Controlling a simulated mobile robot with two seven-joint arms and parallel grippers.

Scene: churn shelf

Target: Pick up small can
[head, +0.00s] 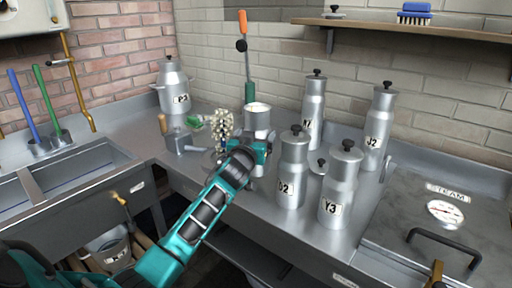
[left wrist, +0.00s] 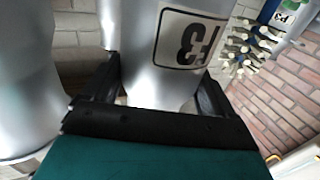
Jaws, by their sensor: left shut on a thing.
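A silver can (head: 257,116) with a pale top stands among the other cans on the steel counter. My left gripper (head: 250,150) is around its lower part. In the left wrist view the gripper (left wrist: 155,95) is shut on this can (left wrist: 160,55), with one finger on each side. A label ending in 3 shows on it, partly cut off. I cannot tell whether its base touches the counter. My right gripper is not in view.
A pale bristly rack (head: 223,125) and grey box (head: 178,141) are left. A sink (head: 80,165) lies further left.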

